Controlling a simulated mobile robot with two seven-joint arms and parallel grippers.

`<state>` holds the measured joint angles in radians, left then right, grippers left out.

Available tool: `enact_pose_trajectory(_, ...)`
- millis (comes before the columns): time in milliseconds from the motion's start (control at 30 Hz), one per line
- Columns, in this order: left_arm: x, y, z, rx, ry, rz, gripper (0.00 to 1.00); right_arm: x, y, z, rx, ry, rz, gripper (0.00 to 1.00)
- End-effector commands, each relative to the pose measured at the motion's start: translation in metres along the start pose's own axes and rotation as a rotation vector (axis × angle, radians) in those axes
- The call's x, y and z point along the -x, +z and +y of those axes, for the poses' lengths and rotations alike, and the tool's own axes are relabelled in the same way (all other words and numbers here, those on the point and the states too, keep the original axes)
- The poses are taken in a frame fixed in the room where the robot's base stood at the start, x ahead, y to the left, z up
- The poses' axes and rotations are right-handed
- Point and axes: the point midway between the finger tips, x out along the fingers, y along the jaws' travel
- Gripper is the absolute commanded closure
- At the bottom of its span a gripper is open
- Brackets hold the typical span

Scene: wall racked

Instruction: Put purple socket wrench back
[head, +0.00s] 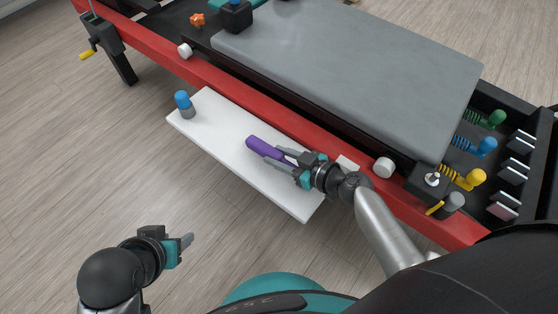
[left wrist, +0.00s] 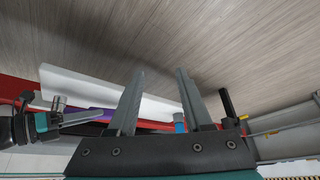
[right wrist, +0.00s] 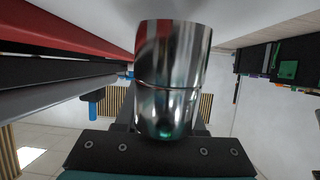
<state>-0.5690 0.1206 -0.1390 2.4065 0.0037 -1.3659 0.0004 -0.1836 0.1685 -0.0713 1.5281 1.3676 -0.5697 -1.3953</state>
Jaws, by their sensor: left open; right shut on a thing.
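The purple socket wrench (head: 265,148) is over the white board (head: 205,138) in the head view, its purple handle pointing up and left. My right gripper (head: 303,168) is shut on it. In the right wrist view its shiny metal socket end (right wrist: 172,65) fills the middle and hides the fingertips. The purple handle (left wrist: 92,115) also shows at the left in the left wrist view. I cannot tell whether the wrench touches the board. My left gripper (head: 187,243) is open and empty above the floor, apart from the board; its spread fingers show in the left wrist view (left wrist: 158,95).
A blue-topped grey cylinder (head: 183,103) stands at the board's left end. A red rail (head: 225,90) runs behind the board beside a large grey panel (head: 350,70). Green, blue and yellow (head: 475,179) coiled-cord tools sit at the right.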

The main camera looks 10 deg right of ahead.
Motion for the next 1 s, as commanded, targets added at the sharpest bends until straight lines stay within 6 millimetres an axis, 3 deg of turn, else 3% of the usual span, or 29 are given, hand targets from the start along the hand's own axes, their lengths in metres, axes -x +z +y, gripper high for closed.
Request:
enact_pose_trajectory(200, -0.006, -0.015, 0.013, -0.01, 0.032, 0.129, 0.5, -0.006, 0.014, 0.0, 0.0, 0.001, 0.002, 1.0)
enact_pose_trajectory(833, -0.009, -0.025, 0.021, -0.013, 0.053, 0.203, 0.5, -0.007, 0.017, 0.0, 0.001, 0.0, 0.002, 1.0)
enact_pose_trajectory(867, -0.009, -0.025, 0.021, -0.013, 0.054, 0.206, 0.5, -0.007, 0.018, 0.0, 0.0, 0.0, -0.001, 0.59)
enact_pose_trajectory(1000, -0.009, -0.025, 0.021, -0.013, 0.054, 0.204, 0.5, -0.007, 0.017, 0.0, 0.0, 0.0, -0.001, 0.44)
